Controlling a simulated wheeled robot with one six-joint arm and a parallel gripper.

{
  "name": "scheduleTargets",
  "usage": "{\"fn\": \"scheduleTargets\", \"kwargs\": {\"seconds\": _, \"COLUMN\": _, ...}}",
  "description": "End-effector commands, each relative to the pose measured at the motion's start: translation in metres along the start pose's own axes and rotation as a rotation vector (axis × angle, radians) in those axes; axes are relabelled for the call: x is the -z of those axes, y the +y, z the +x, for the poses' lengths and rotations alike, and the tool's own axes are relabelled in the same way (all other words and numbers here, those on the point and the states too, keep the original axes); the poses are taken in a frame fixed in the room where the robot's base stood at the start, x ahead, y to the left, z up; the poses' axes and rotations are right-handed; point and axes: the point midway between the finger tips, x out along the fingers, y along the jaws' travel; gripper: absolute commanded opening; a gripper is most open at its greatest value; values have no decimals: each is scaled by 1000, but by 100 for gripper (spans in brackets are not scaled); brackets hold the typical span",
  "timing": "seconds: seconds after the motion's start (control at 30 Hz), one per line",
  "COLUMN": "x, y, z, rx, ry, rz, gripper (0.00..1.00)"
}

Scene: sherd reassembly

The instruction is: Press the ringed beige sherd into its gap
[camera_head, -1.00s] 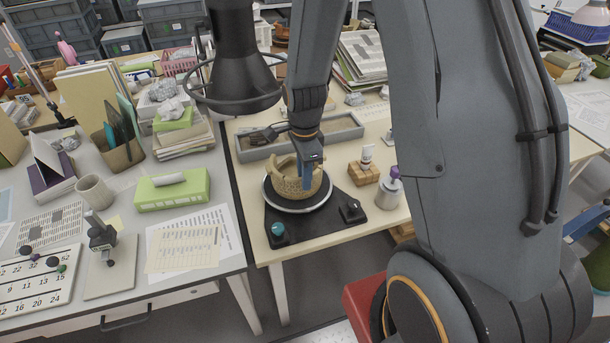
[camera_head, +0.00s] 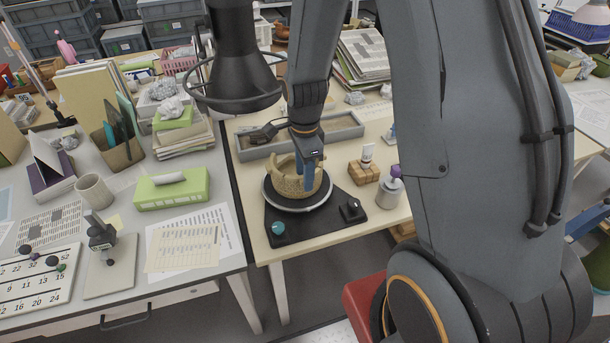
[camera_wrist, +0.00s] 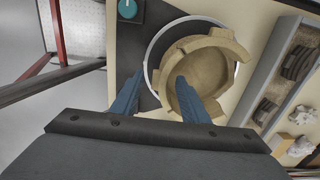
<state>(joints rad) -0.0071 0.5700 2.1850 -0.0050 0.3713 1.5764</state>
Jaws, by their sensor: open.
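The beige vessel (camera_head: 288,184), with an uneven rim, stands on a round turntable (camera_head: 272,196). In the wrist view, the vessel (camera_wrist: 222,46) shows its hollow inside and a stepped rim. My gripper (camera_wrist: 160,76) is open, with two blue fingers. The left finger is outside the wall and the right finger reaches over the inside, with wall between them. My gripper (camera_head: 306,168) is at the vessel's right side in the head view. I cannot tell the ringed sherd from the rest of the wall, and the fingers partly hide that side.
The turntable's black base carries a teal knob (camera_head: 278,229) and a dark knob (camera_head: 352,209). A grey tray (camera_head: 342,131) lies behind the vessel. A wooden block (camera_head: 363,172) and a purple-topped jar (camera_head: 391,188) stand to the right. A black ring lamp (camera_head: 238,75) hangs at upper left.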

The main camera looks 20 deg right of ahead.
Motion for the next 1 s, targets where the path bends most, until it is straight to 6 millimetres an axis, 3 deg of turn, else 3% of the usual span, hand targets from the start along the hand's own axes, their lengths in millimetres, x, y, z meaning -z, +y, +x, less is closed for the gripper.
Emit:
{"fn": "scheduleTargets", "kwargs": {"seconds": 0.5, "x": 0, "y": -1, "z": -64, "rx": 2, "ry": 0, "rz": 0, "gripper": 41}}
{"fn": "scheduleTargets", "kwargs": {"seconds": 1.0, "x": 0, "y": 0, "z": -70, "rx": -1, "ry": 0, "rz": 0, "gripper": 41}}
